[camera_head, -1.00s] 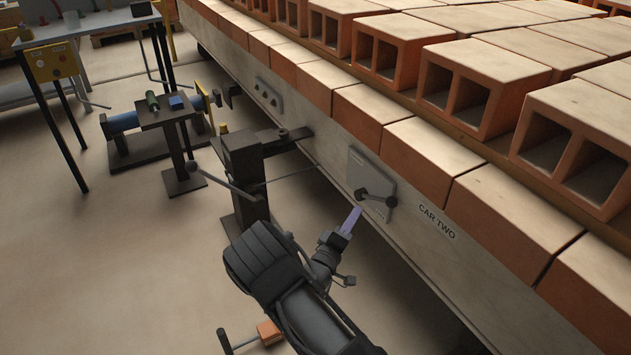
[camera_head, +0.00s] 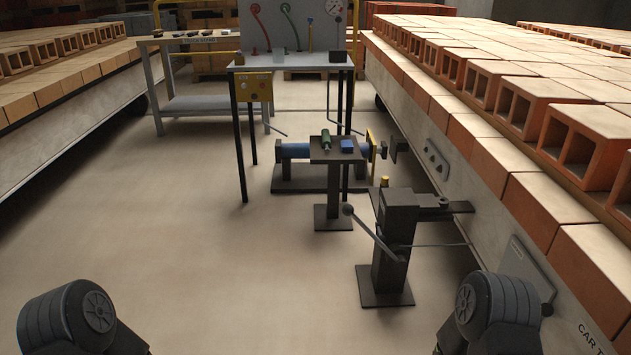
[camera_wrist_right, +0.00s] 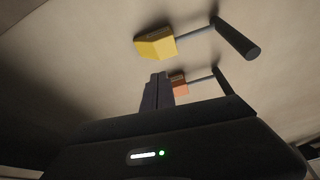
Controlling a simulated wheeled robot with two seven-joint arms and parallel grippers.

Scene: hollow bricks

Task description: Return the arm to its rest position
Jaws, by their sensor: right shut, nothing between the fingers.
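My right gripper (camera_wrist_right: 157,92) shows in the right wrist view, with its two fingers together and nothing between them. It is over the pale floor, apart from the car. In the head view, part of my right arm (camera_head: 490,310) is at the lower right, bent low beside the brick car. Part of my left arm (camera_head: 80,315) is at the lower left. Neither gripper shows in the head view, and the left gripper is in no frame.
A brick-loaded car (camera_head: 520,215) runs along the right, with a grey plate (camera_head: 525,270) on its side. A dark stand (camera_head: 395,235) with a lever is ahead. Yellow (camera_wrist_right: 155,44) and orange (camera_wrist_right: 180,85) blocks with dark handles are near the right gripper. Middle-left floor is clear.

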